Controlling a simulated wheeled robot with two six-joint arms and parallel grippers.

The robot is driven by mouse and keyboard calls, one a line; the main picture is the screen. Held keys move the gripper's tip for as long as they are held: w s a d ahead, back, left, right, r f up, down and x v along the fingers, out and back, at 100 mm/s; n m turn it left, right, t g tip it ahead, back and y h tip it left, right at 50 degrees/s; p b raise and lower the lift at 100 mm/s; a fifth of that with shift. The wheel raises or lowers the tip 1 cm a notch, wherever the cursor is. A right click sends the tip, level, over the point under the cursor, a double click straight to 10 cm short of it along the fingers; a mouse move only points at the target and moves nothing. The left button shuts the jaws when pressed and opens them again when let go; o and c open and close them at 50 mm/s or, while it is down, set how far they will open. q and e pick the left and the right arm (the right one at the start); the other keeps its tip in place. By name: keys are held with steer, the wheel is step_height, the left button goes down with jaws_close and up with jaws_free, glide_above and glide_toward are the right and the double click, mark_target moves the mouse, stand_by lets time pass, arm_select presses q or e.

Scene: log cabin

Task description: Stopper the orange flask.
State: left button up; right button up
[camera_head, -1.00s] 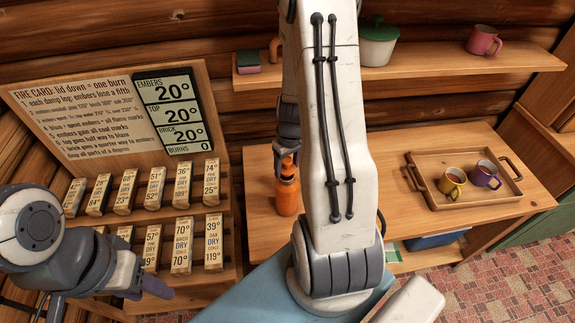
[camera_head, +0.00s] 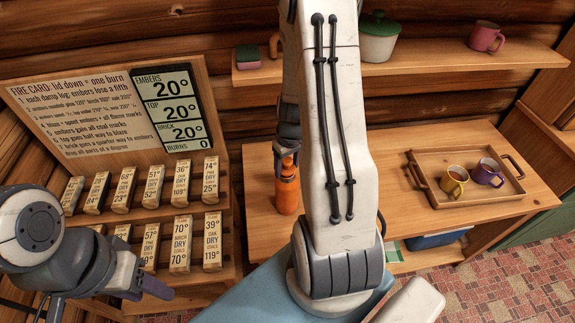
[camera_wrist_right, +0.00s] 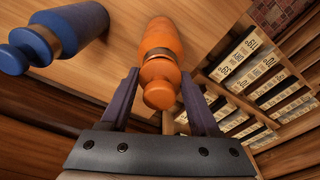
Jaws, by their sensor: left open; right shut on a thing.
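The orange flask (camera_head: 287,195) stands upright on the wooden bench; its body also shows in the right wrist view (camera_wrist_right: 160,38). My right gripper (camera_head: 288,152) points down over its top and is shut on the orange stopper (camera_wrist_right: 159,88), with a finger on each side. The stopper is in line with the flask's mouth and appears to touch it; how deep it sits I cannot tell. My left gripper (camera_head: 148,280) is open and empty, low at the left in front of the card rack.
A blue flask with a blue stopper (camera_wrist_right: 72,30) stands beside the orange one. A tray (camera_head: 430,190) with a yellow mug (camera_head: 453,183) and a purple mug (camera_head: 487,172) is at the bench's right. The card rack (camera_head: 225,225) stands left; a shelf (camera_head: 410,69) hangs above.

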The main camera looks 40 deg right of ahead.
mark_target(289, 164)
steer(key=shift+f+b, duration=0.7)
steer(key=shift+f, duration=0.1)
steer(key=o, duration=1.4)
steer(key=shift+r, duration=0.15)
steer(key=r, duration=0.3)
steer(key=s+r, duration=0.1)
steer(key=r, duration=0.6)
steer(key=shift+s+r, duration=0.1)
steer(key=shift+s, duration=0.1)
steer(key=shift+a, duration=0.1)
